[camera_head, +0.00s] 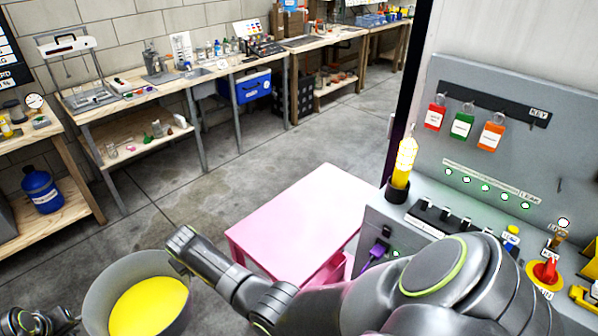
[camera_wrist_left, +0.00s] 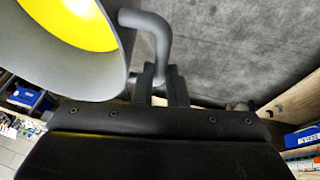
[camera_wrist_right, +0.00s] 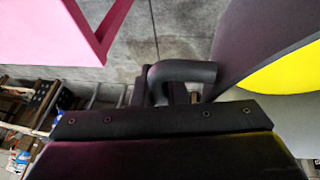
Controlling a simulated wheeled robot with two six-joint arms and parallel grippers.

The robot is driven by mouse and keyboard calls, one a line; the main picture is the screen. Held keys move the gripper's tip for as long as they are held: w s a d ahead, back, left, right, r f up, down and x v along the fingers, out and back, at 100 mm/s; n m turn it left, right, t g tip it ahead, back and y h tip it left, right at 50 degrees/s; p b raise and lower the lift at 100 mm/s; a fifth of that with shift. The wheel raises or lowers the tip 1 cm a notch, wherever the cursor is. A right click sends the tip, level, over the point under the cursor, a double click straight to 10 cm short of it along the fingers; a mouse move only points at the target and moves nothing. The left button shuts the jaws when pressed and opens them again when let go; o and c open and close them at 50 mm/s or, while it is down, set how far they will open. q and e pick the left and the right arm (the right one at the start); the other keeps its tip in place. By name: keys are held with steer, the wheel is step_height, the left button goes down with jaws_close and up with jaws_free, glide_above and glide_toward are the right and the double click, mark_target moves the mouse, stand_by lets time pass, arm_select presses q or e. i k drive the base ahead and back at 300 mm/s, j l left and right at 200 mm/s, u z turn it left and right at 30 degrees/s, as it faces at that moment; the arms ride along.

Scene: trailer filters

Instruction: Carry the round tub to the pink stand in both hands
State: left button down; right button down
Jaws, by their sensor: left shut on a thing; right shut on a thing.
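The round tub (camera_head: 103,304) is grey with yellow contents and sits at the lower left of the head view, between my two grippers. My left gripper (camera_wrist_left: 163,85) is shut on the tub's curved side handle (camera_wrist_left: 158,35). My right gripper (camera_wrist_right: 178,92) is shut on the opposite handle (camera_wrist_right: 180,70). The tub's wall also shows in the left wrist view (camera_wrist_left: 70,72) and in the right wrist view (camera_wrist_right: 245,45). The pink stand (camera_head: 295,222) is a low table right of the tub, apart from it; its edge shows in the right wrist view (camera_wrist_right: 50,30).
A grey control panel (camera_head: 455,215) with a yellow lamp (camera_head: 403,165), key tags and switches stands at the right, close to my right arm. Workbenches (camera_head: 180,85) line the back wall. The concrete floor (camera_head: 215,185) between them and the stand is clear.

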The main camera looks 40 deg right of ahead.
mark_target(306, 218)
steer(key=i+j+z, duration=0.1)
steer(key=i+z, duration=0.3)
steer(key=i, duration=0.15)
steer(key=z, duration=0.95)
steer(key=i+l+z, duration=0.1)
steer(key=i+l, duration=0.25)
steer(key=l, duration=0.15)
